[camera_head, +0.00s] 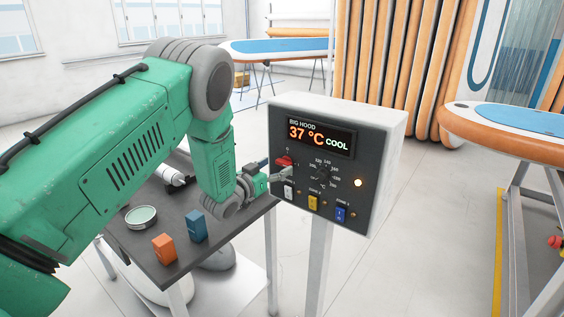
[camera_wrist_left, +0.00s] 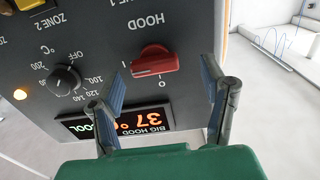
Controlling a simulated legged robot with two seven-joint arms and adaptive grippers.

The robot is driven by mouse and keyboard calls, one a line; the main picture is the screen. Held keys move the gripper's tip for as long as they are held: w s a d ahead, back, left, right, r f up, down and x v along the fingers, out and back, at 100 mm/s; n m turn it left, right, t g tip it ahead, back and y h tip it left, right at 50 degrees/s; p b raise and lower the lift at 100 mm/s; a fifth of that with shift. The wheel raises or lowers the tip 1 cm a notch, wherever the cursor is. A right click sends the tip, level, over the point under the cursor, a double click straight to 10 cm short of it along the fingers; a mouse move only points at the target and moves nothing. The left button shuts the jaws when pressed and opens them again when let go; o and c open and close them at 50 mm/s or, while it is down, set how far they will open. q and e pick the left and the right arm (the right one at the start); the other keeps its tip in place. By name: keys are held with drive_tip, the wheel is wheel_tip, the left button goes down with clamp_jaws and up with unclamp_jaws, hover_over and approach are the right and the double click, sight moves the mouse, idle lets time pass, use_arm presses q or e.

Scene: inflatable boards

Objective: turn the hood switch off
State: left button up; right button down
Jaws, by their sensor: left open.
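The red hood switch (camera_head: 285,161) sits at the left of the dark front panel (camera_head: 340,213) of the control box. In the left wrist view, upside down, the red switch (camera_wrist_left: 155,61) has its grip lying crosswise, under the label HOOD and near a 0 mark. My left gripper (camera_head: 284,173) is open and empty, close in front of the panel, just below the switch. In the left wrist view its two fingers (camera_wrist_left: 162,78) stand apart, on either side of the switch in the picture; I cannot tell whether they touch it. My right gripper is not in view.
The panel also has a display (camera_head: 320,137) reading 37 °C COOL, a black dial (camera_head: 322,173), a lit lamp (camera_head: 358,183), and white, yellow (camera_head: 312,202) and blue switches. A dark table (camera_head: 190,262) at left holds an orange block (camera_head: 164,248), a blue block (camera_head: 196,226) and a dish (camera_head: 141,216).

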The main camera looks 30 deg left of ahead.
sight(282, 164)
use_arm(q)
drive_tip(key=shift+w, duration=1.05)
drive_tip(key=shift+w+d, duration=0.35)
drive_tip(key=shift+d+r, duration=0.15)
drive_tip(key=shift+d, duration=0.2)
drive_tip(key=c, duration=0.8)
drive_tip(key=shift+a, duration=0.2)
drive_tip(key=c, duration=0.4)
drive_tip(key=shift+o, duration=0.2)
drive_tip(key=shift+a, duration=0.25)
drive_tip(key=shift+f, duration=0.2)
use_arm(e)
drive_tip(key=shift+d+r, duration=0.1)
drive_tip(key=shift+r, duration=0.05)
